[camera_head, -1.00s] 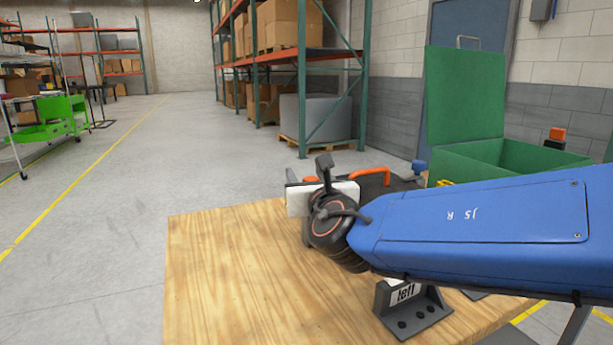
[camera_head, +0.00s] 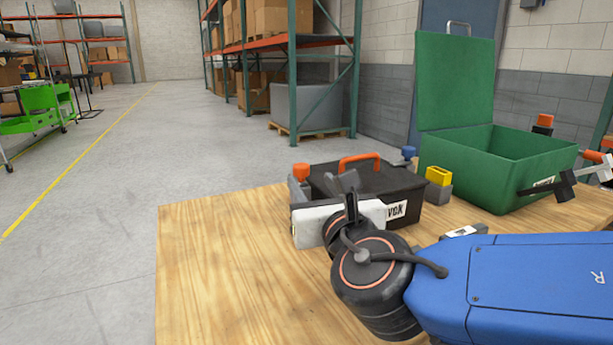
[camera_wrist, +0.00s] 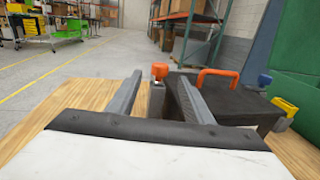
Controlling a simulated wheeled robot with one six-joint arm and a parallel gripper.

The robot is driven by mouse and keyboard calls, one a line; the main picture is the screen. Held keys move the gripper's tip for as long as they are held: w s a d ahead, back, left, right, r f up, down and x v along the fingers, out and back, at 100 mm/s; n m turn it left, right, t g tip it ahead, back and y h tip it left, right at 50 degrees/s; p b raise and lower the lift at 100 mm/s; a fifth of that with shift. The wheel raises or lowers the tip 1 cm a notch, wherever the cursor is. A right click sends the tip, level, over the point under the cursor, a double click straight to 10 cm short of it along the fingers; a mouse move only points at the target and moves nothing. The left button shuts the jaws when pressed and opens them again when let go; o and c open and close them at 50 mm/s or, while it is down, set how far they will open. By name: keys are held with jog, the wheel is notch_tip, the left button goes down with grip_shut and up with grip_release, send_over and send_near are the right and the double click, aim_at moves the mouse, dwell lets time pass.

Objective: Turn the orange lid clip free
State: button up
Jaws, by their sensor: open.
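The orange lid clip (camera_head: 300,171) is a small orange knob on a grey post at the left end of a black box (camera_head: 340,181). In the wrist view the clip (camera_wrist: 160,71) stands upright in the gap between the fingers of my gripper (camera_wrist: 161,77). My gripper is open and empty, its two grey fingers pointing toward the clip. I see no contact with the clip; how far the tips are from it is hard to tell.
The black box has an orange handle (camera_head: 360,160) and a blue knob (camera_head: 408,153) at its right. A yellow block (camera_head: 439,176) stands beside it. An open green case (camera_head: 478,183) is at the right. The wooden table (camera_head: 215,260) is clear at the left.

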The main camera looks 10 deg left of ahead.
jog(key=shift+v, duration=2.1)
jog(key=shift+s, duration=0.1)
